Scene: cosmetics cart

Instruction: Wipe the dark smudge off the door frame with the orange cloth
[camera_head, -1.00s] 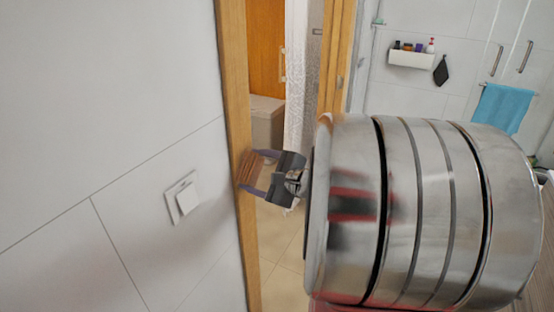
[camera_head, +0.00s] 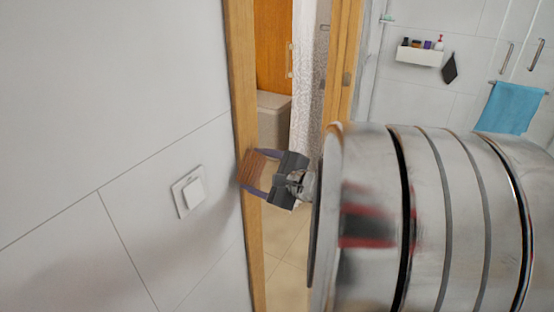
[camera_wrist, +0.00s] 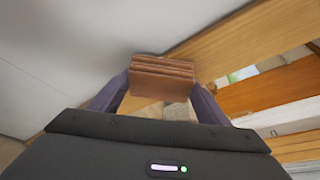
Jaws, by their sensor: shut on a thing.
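My gripper (camera_head: 258,172) is shut on the orange cloth (camera_head: 253,168), a folded brownish-orange pad. The cloth is at the edge of the wooden door frame (camera_head: 241,80) and overlaps it in the head view; whether it touches cannot be told for sure. In the wrist view the cloth (camera_wrist: 161,77) sits between my two purple fingers, against the wall side of the door frame (camera_wrist: 245,42). No dark smudge shows; the cloth and gripper hide part of the frame.
A white light switch (camera_head: 189,192) is on the grey wall left of the frame. Through the doorway are a beige cabinet (camera_head: 272,120) and a pale curtain (camera_head: 304,80). A blue towel (camera_head: 510,107) and a white shelf (camera_head: 419,57) are at the right.

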